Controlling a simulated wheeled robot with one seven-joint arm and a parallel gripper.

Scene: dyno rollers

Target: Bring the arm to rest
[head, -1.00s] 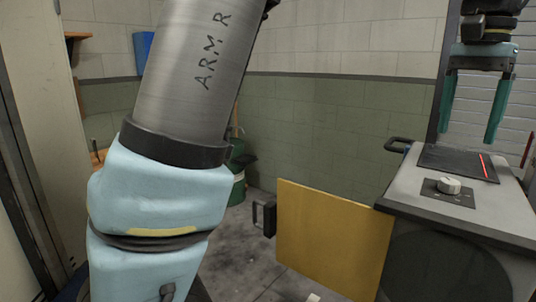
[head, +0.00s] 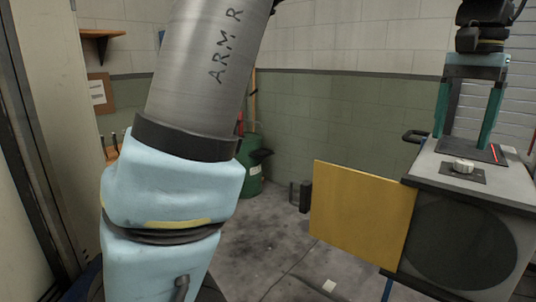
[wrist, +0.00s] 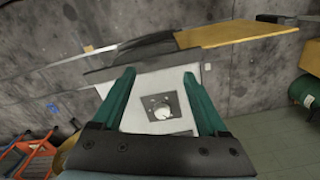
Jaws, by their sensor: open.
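My gripper (head: 467,130) is open, with two teal fingers pointing down and nothing between them. In the head view it is at the upper right, in front of or over the grey dyno cabinet (head: 515,193). In the wrist view my gripper (wrist: 165,110) frames the cabinet's panel with a white knob (wrist: 162,113); the fingers look apart from the knob. My arm fills the left middle of the head view and hides part of the room behind it.
A green bin (head: 250,178) stands by the back wall. A wooden shelf (head: 100,33) is on the left wall. The floor between is mostly clear.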

